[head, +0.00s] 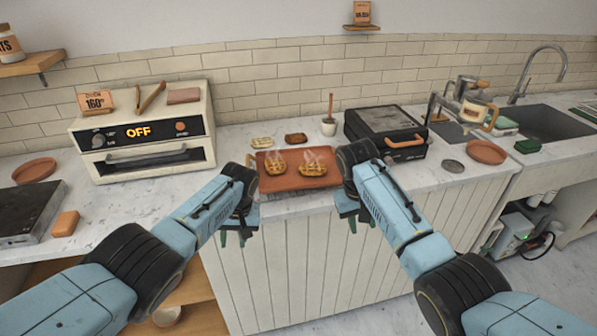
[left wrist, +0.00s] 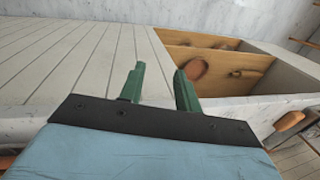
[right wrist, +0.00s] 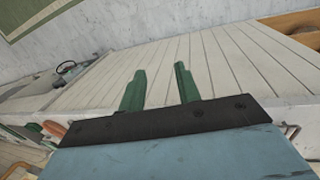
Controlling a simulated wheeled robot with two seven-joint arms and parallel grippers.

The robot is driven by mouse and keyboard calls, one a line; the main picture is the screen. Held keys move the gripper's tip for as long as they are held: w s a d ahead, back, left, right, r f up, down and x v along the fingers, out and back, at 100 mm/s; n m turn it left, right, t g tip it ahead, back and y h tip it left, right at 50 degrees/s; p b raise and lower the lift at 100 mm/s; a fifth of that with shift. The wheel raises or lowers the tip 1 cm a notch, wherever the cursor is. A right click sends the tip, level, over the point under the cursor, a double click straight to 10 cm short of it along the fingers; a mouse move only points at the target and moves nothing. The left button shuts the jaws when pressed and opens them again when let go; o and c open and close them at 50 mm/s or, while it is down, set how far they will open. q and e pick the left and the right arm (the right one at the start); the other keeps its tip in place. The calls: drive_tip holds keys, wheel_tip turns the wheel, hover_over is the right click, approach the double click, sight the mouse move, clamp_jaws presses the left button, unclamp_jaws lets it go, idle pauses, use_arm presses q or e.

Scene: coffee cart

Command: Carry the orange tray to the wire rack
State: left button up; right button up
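The orange tray (head: 294,181) lies flat at the front edge of the counter in the head view, with two steaming grilled pastries on it. My left gripper (head: 234,238) is open and empty, just left of the tray and below the counter edge. In the left wrist view its two green fingers (left wrist: 158,88) stand apart. My right gripper (head: 358,215) is open and empty, just right of the tray and in front of the counter; its fingers (right wrist: 160,88) are also apart. My right wrist hides part of the tray's right edge. I cannot make out a wire rack.
An oven (head: 145,135) stands to the left, and a black press grill (head: 385,130) behind right of the tray. Two small food pieces and a small pot (head: 328,127) sit behind the tray. A terracotta plate (head: 487,152) and a sink (head: 548,122) are at the right.

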drive_tip(key=v, duration=0.5)
drive_tip(key=shift+a+r, duration=0.1)
drive_tip(key=shift+r, duration=0.3)
drive_tip(key=shift+f, duration=0.15)
